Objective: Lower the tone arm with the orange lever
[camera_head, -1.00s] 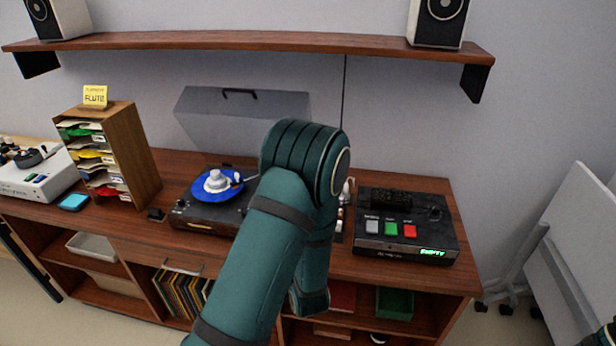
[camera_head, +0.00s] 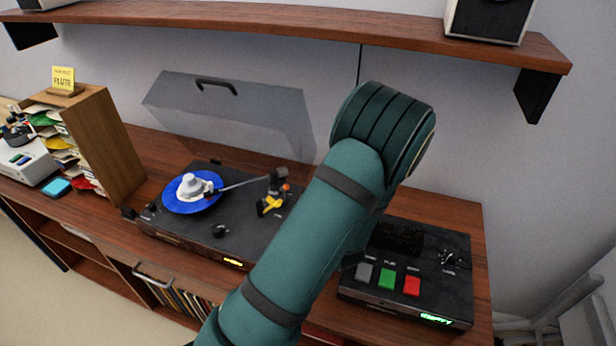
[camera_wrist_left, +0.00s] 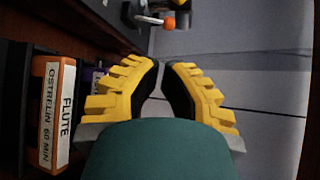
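The turntable (camera_head: 190,227) carries a blue record (camera_head: 183,206) with a white clamp (camera_head: 192,184) in the middle. The thin tone arm (camera_head: 243,183) reaches leftward from its pivot to over the record. Whether its tip touches cannot be told. The orange lever knob (camera_head: 286,187) sits right of the pivot; it also shows beyond my left fingertips in the left wrist view (camera_wrist_left: 169,23). My right gripper is out of view.
A tape box labelled FLUTE (camera_wrist_left: 58,115) is close beside my left gripper. The black deck (camera_head: 450,280) with coloured buttons is at right. The raised clear lid (camera_head: 235,115) is behind; a shelf (camera_head: 300,25) hangs above.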

